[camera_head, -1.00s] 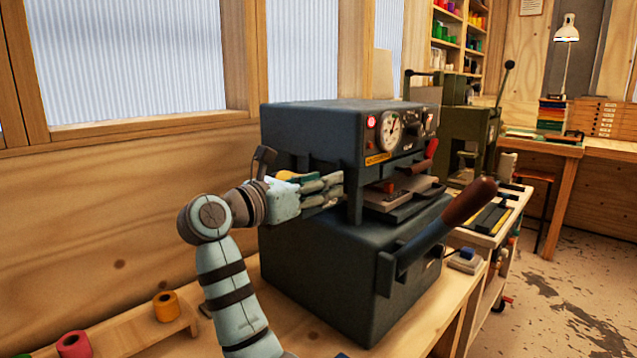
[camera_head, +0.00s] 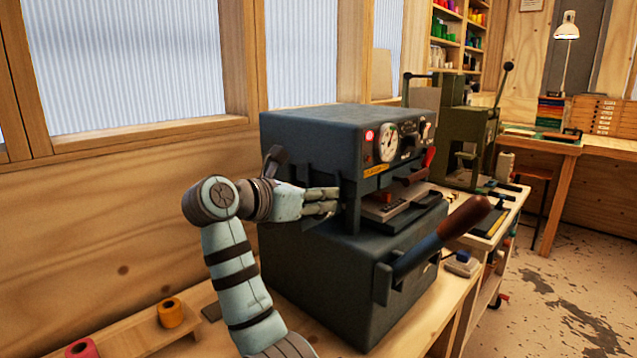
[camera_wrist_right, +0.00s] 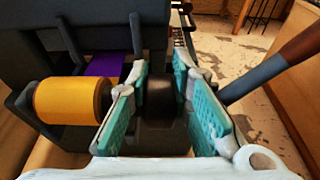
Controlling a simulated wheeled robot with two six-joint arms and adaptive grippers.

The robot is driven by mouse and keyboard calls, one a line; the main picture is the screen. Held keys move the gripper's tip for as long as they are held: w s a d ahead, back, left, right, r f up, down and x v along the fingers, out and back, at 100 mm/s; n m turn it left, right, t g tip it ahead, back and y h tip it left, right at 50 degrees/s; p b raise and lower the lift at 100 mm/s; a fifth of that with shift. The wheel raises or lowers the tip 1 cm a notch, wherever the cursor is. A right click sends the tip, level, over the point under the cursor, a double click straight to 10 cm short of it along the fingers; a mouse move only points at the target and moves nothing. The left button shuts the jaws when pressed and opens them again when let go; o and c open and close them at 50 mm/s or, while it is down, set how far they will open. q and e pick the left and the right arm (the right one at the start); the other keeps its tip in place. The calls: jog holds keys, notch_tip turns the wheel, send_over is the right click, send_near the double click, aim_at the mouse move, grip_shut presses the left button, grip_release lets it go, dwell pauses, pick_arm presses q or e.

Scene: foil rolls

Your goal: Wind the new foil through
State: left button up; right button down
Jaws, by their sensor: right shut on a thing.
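The dark press (camera_head: 310,128) stands on the bench in the head view. My right gripper (camera_head: 330,203) reaches into its near left side. In the right wrist view my right gripper (camera_wrist_right: 160,100) is shut on a dark round part (camera_wrist_right: 160,98) of the press, with its teal pads on either side. A golden-yellow foil roll (camera_wrist_right: 72,101) sits on the press just left of the fingers. A strip of purple foil (camera_wrist_right: 104,65) shows behind that roll. The far end of the gripped part is hidden. My left gripper is not in view.
The press's long lever (camera_head: 440,240) sticks out front right, clear of my arm. A wooden rack (camera_head: 125,343) at lower left holds an orange roll (camera_head: 170,313) and a pink roll (camera_head: 82,349). A green press (camera_head: 470,130) stands beyond on a side table.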

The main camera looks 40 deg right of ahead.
jog(key=y+p, duration=0.1)
jog(key=p, duration=0.1)
jog(key=y+p, duration=0.2)
jog(key=shift+d+r, duration=0.15)
jog(key=shift+d, duration=0.1)
jog(key=shift+f+y+p, duration=0.25)
jog(key=shift+y+p, duration=0.05)
jog(key=shift+p, duration=0.4)
jog(key=c, duration=1.4)
grip_release()
jog(key=shift+c, duration=0.2)
